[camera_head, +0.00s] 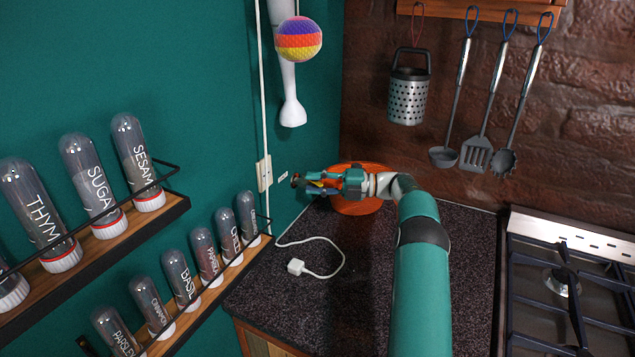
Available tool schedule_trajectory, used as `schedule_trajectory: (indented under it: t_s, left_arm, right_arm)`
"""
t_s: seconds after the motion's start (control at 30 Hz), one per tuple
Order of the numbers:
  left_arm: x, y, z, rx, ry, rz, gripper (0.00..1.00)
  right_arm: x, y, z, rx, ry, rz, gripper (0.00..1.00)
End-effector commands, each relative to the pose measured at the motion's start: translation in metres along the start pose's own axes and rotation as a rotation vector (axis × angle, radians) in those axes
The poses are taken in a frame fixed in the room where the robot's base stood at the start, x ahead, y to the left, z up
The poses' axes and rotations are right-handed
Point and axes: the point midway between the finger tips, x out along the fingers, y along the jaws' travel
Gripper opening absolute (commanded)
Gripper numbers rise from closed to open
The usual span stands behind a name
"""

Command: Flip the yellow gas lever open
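A small yellow piece, likely the gas lever (317,183), shows at the teal wall beside a brass-coloured fitting (297,180). My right gripper (313,183) reaches left to it, with its teal and dark fingers above and below the yellow piece. The fingers overlap the lever in the picture. I cannot tell whether they touch it or are closed on it. Most of the lever and the pipe behind it is hidden by the gripper. My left gripper is not in view.
An orange round object (357,204) lies behind my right wrist on the dark counter (300,312). A white cable with a plug (296,267) lies in front. Spice shelves (170,205) line the left wall. A gas hob (565,285) is at right, and utensils (478,150) hang above.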

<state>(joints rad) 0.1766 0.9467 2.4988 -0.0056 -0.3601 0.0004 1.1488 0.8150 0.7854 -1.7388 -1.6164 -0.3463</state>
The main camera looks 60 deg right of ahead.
Motion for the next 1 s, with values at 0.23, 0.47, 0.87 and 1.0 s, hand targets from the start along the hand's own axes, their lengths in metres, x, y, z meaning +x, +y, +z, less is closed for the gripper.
schedule_trajectory:
  t_s: [0.23, 0.47, 0.87, 1.0]
  left_arm:
    - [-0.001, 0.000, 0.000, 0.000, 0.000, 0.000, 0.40]
    - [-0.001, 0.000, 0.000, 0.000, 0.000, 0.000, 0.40]
    - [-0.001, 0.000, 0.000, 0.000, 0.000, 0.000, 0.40]
    - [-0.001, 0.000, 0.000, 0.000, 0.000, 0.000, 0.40]
  right_arm:
    - [-0.010, 0.000, 0.000, -0.001, -0.001, 0.000, 0.31]
    - [-0.051, -0.001, 0.001, -0.001, -0.005, -0.001, 0.31]
    - [-0.109, -0.001, 0.002, -0.002, -0.003, 0.001, 0.31]
    - [-0.116, -0.001, 0.000, -0.002, -0.003, 0.000, 0.31]
